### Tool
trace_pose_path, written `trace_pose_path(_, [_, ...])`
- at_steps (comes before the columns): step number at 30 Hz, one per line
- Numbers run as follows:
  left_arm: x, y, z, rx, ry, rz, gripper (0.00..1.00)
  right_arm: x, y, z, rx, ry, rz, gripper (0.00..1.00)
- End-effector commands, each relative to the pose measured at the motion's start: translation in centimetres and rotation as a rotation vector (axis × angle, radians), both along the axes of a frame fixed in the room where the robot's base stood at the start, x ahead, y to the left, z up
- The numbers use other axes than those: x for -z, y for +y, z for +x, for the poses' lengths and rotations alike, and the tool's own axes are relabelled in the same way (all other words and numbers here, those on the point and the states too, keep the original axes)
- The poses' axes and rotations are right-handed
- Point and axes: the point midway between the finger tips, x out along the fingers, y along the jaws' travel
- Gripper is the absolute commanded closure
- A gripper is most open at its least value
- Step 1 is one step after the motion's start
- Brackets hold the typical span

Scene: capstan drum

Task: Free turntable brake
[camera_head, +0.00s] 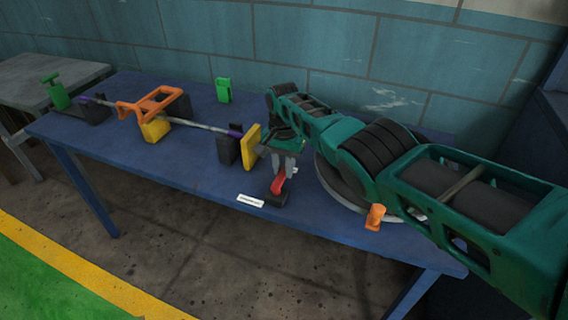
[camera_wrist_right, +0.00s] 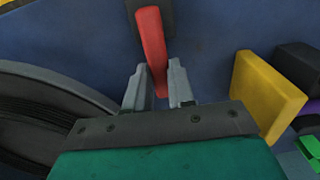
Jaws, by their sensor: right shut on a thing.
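My right gripper (camera_head: 283,172) points down at the front of the blue table, shut on the red brake lever (camera_head: 278,184). The lever rises from a small dark base (camera_head: 275,199). In the right wrist view, the lever (camera_wrist_right: 152,45) runs down between the two grey fingertips (camera_wrist_right: 158,80). The grey turntable (camera_head: 336,184) lies to the right, mostly hidden under my right arm; its curved rim (camera_wrist_right: 75,75) shows at the left of the wrist view. A small orange block (camera_head: 375,216) stands at its front edge. My left gripper is not in view.
A yellow plate (camera_head: 251,147) and a dark block (camera_head: 228,151) stand close left of my gripper. A rod with an orange frame (camera_head: 152,103) extends further left. A green block (camera_head: 223,90) stands behind. A white label (camera_head: 250,200) lies at the front edge.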

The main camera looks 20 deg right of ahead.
Motion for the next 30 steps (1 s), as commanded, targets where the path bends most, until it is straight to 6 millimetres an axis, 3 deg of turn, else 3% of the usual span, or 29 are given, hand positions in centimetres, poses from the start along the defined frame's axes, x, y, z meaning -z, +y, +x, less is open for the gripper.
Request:
trace_pose_path(12, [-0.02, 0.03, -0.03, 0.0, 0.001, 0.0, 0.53, -0.12, -0.19, 0.14, 0.016, -0.006, -0.002, 1.0])
trace_pose_path(13, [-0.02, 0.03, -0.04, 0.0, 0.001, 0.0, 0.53, -0.12, -0.2, 0.15, 0.016, -0.006, -0.002, 0.75])
trace_pose_path(20, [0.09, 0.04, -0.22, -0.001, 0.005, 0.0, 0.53, -0.07, -0.13, 0.09, 0.013, -0.004, -0.002, 0.53])
trace_pose_path(30, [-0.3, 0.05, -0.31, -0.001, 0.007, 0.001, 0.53, -0.61, -0.07, 0.05, 0.01, -0.002, 0.0, 0.51])
